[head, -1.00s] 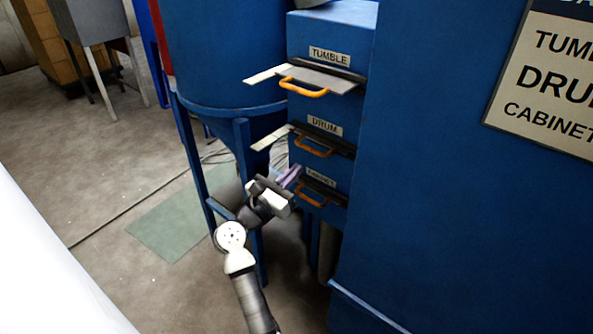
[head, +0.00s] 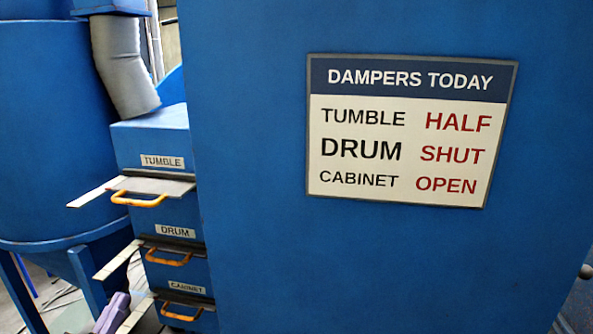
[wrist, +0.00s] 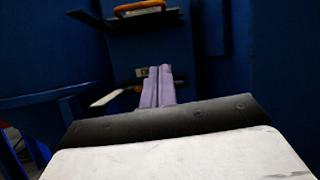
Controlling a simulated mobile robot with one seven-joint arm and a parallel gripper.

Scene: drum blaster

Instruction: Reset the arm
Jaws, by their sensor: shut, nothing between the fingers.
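My gripper (head: 112,312) shows only as purple fingers at the lower left of the head view, left of the cabinet strip. In the wrist view its purple fingers (wrist: 158,88) are together and empty. Three blue damper boxes are stacked at left, with orange handles: tumble (head: 139,200), drum (head: 168,259) and cabinet (head: 181,315). The gripper appears apart from the handles. My arm is out of the head view.
A sign (head: 410,131) reads tumble half, drum shut, cabinet open. It is on a large blue panel (head: 260,260) right of the dampers. Pale strips (head: 118,259) jut out left beside the plates. A blue drum-shaped vessel (head: 50,130) on legs stands at far left.

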